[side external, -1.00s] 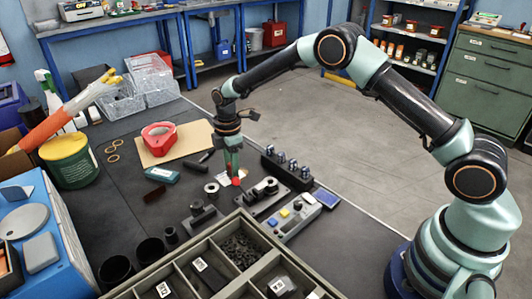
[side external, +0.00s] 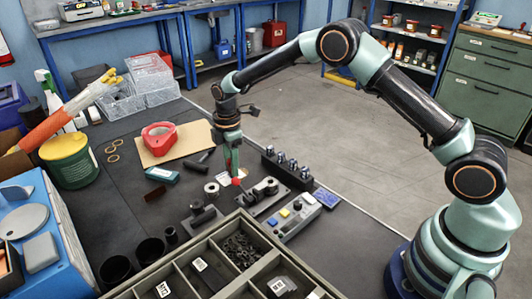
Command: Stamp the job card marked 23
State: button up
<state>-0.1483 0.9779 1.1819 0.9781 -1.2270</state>
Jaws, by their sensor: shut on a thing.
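My gripper (side external: 234,178) points down over the dark bench mat, near its middle. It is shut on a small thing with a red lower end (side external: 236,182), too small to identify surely. The fingers hide most of it, and I cannot tell whether it touches what is below. A blue flat pad (side external: 326,198) lies to the right, beside a grey box with buttons (side external: 291,217). White marked labels show in the tray (side external: 183,250) at the front; their marks are too small to read surely. I cannot pick out a card marked 23.
A black fixture (side external: 263,194) and a block with several metal-topped parts (side external: 287,170) stand right of my gripper. A ring-shaped roll (side external: 212,189) is close on its left. A red thing (side external: 158,138) sits on a tan board (side external: 185,145).

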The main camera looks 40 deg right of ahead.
jog(key=shift+r, duration=2.75)
